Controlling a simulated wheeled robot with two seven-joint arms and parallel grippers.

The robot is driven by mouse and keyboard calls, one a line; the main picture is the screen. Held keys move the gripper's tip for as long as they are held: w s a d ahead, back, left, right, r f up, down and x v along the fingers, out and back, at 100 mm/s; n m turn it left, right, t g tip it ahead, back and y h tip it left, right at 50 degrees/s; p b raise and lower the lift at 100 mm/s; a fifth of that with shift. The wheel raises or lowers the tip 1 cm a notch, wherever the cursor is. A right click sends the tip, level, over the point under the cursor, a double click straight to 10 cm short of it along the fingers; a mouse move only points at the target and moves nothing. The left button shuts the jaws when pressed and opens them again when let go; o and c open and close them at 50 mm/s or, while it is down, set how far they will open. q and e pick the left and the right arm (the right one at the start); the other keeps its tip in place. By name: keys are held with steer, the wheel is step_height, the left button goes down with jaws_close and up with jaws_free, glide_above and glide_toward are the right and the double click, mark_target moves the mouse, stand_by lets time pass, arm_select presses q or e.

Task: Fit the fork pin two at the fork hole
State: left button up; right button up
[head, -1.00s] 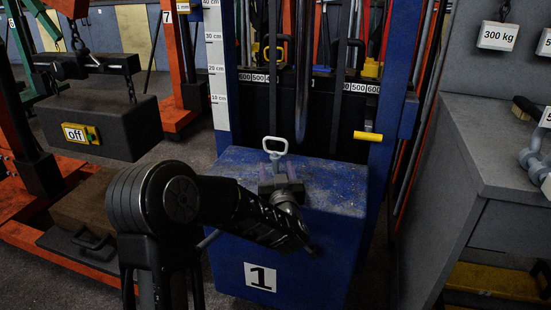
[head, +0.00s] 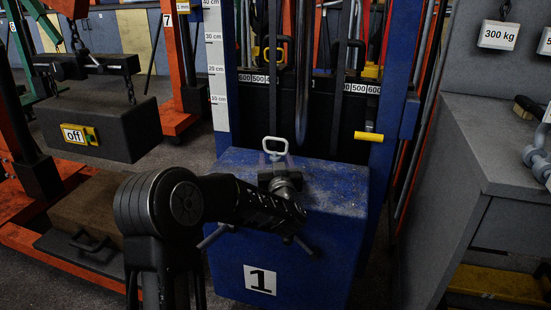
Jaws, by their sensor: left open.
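A pale loop handle (head: 276,146) stands upright at the back of the blue block marked 1 (head: 335,200). It may be the fork pin two; I cannot be sure. My left arm comes in over the block, and its dark wrist lies just in front of the handle. My left gripper (head: 279,168) is open near the handle's foot; whether its fingers touch it is hidden. A yellow pin (head: 368,136) sticks out at the mast's right post. I cannot make out the fork hole. My right gripper is not in view.
Blue mast posts (head: 391,120) rise behind the block. A grey bench (head: 500,150) with a brush and shackles stands at the right. A dark hanging weight (head: 125,125) and an orange frame (head: 35,240) stand at the left.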

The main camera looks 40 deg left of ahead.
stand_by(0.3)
arm_select(q)
jaws_close()
stand_by(0.5)
